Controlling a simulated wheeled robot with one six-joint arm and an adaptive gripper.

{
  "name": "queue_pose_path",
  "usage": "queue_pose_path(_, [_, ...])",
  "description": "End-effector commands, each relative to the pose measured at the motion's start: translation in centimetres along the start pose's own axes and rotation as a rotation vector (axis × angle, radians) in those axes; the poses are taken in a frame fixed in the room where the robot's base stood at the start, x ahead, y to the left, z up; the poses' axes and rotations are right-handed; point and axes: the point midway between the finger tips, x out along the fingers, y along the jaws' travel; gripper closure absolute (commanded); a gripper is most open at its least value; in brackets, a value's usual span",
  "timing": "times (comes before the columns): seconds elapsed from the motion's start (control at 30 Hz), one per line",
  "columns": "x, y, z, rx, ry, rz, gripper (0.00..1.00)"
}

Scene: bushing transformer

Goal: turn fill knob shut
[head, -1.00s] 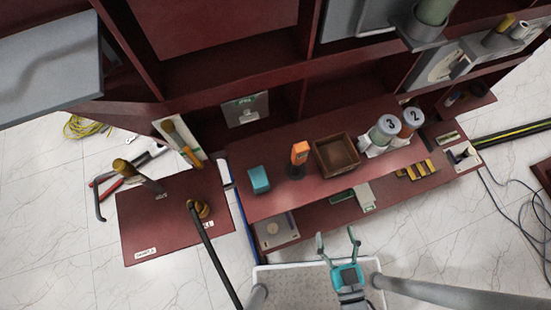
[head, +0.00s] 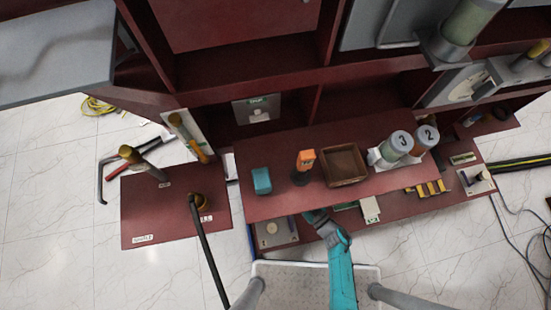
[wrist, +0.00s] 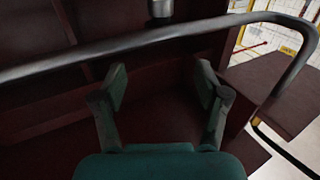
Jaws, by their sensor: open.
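A taller fitting with a brass-coloured top (head: 127,153) stands farther back on the plate. I cannot tell which part is the fill knob. My gripper (wrist: 160,88) is open and empty in the wrist view, with a dark red surface behind its fingers. In the head view my gripper (head: 316,217) is at the shelf's front edge, well right of the fittings.
A grey rail (wrist: 150,38) crosses the wrist view above the fingers. The dark red shelf (head: 255,207) holds a teal block (head: 262,181), an orange-topped tool (head: 304,165), a brown box (head: 344,166) and cylinders marked 3 and 2. Bare floor (head: 60,225) lies left of the plate.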

Motion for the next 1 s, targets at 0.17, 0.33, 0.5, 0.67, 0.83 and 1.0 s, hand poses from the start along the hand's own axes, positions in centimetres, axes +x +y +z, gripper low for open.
queue_pose_path(0.17, [0.9,0.2,0.7,0.012,-0.006,-0.036,0.26])
queue_pose_path(0.33, [2.1,0.1,0.6,0.012,-0.005,-0.038,0.26])
queue_pose_path(0.5, [4.4,0.0,0.6,0.011,-0.005,-0.039,0.26])
queue_pose_path(0.67, [6.9,-0.1,0.6,0.012,-0.005,-0.038,0.26])
queue_pose_path(0.83, [9.5,-0.2,0.7,0.012,-0.006,-0.036,0.26])
queue_pose_path(1.0, [11.0,-0.2,0.7,0.012,-0.006,-0.034,0.26])
